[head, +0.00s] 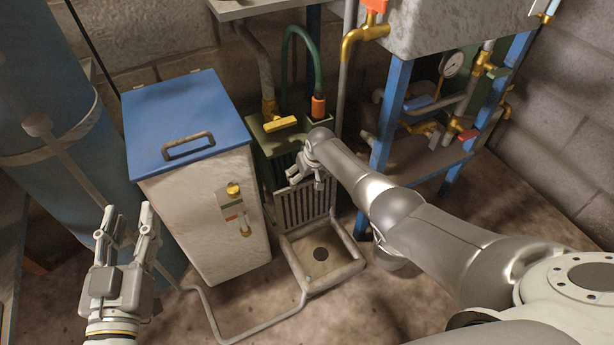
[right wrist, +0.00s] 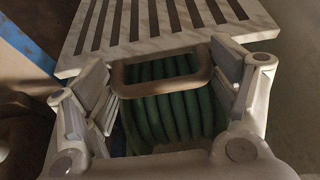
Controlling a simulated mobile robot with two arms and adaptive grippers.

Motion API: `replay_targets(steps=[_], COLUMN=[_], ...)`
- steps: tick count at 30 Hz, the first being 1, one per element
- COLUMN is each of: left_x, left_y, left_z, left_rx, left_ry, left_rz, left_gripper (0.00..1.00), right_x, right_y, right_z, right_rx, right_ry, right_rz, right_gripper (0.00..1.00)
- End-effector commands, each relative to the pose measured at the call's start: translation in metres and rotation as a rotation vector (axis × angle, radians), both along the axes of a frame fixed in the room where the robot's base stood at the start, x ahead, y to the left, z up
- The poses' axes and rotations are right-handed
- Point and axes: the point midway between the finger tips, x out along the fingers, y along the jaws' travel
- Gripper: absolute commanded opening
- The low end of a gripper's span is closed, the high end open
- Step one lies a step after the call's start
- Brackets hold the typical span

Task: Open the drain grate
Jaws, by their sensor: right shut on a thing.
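The drain grate (head: 308,206) is a pale slatted panel standing about upright at the back edge of the square floor basin (head: 350,268). My right gripper (head: 304,181) is at the top of the grate. In the right wrist view, my right gripper (right wrist: 163,88) is shut on the grate's loop handle (right wrist: 150,70), with the slats (right wrist: 150,22) beyond it. My left gripper (head: 128,222) is open and empty at the lower left, away from the grate.
A white cabinet with a blue lid (head: 180,110) stands left of the basin. A blue-legged stand (head: 385,135) with pipes is right. A thin pipe (head: 262,327) crosses the floor.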

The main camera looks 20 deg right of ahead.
Motion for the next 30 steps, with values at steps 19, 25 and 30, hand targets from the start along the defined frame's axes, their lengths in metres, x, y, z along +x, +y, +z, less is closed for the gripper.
replay_targets(steps=[19,25,30], left_x=[0.0,0.0,0.0], left_y=[-0.0002,0.0002,0.0001], left_z=[0.0006,-0.0012,-0.0009], left_rx=[0.0,0.001,0.001], left_ry=[-0.001,0.005,0.003], left_rz=[0.0,0.0,0.0], left_gripper=[0.4,0.4,0.4], right_x=[0.0016,0.0008,-0.0011], right_y=[0.0005,0.0002,-0.0005], right_z=[0.0018,0.0014,0.0058], right_rx=[0.001,0.0,0.0], right_ry=[-0.005,-0.003,-0.003], right_rz=[0.001,0.0,0.0], right_gripper=[1.0,1.0,1.0])
